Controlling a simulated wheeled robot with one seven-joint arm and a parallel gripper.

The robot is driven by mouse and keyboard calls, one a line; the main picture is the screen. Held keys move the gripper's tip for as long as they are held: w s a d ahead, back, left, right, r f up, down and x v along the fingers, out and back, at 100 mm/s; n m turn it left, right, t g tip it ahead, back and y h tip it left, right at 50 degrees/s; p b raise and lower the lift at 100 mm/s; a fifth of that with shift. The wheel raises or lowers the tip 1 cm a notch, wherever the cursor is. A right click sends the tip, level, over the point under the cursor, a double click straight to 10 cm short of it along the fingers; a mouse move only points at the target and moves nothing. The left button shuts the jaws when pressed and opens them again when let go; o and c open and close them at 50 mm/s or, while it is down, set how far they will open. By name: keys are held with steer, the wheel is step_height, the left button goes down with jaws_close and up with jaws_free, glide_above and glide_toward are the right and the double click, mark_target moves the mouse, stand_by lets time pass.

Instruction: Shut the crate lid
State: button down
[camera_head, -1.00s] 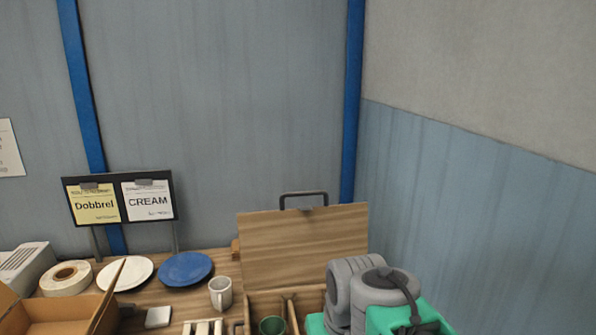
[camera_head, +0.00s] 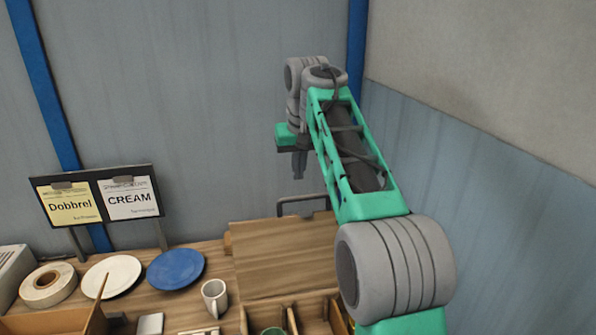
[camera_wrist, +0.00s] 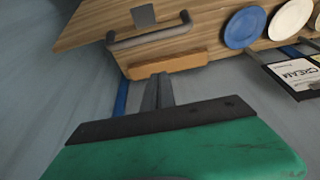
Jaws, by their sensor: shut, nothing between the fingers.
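The crate (camera_head: 292,319) stands at the bottom of the head view, its compartments exposed. Its wooden lid (camera_head: 280,258) is open, raised at the back of the crate. A dark bar handle (camera_head: 303,199) sits on the lid's top edge. The lid (camera_wrist: 95,22) and its handle (camera_wrist: 150,36) also show at the upper left of the wrist view. My gripper (camera_head: 299,176) is shut and empty, above the handle in the head view and apart from it. Its fingers (camera_wrist: 158,90) point toward the handle side in the wrist view. My arm hides the lid's right edge.
A green cup (camera_head: 272,331) is in the crate. A sign stand (camera_head: 98,204) stands behind. A wooden block (camera_wrist: 168,63) lies near the lid.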

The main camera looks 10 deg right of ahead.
steer(key=s+f+b, duration=0.2)
steer(key=s+f, duration=0.1)
steer(key=shift+a, duration=0.1)
steer(key=shift+s, duration=0.15)
stand_by(0.4)
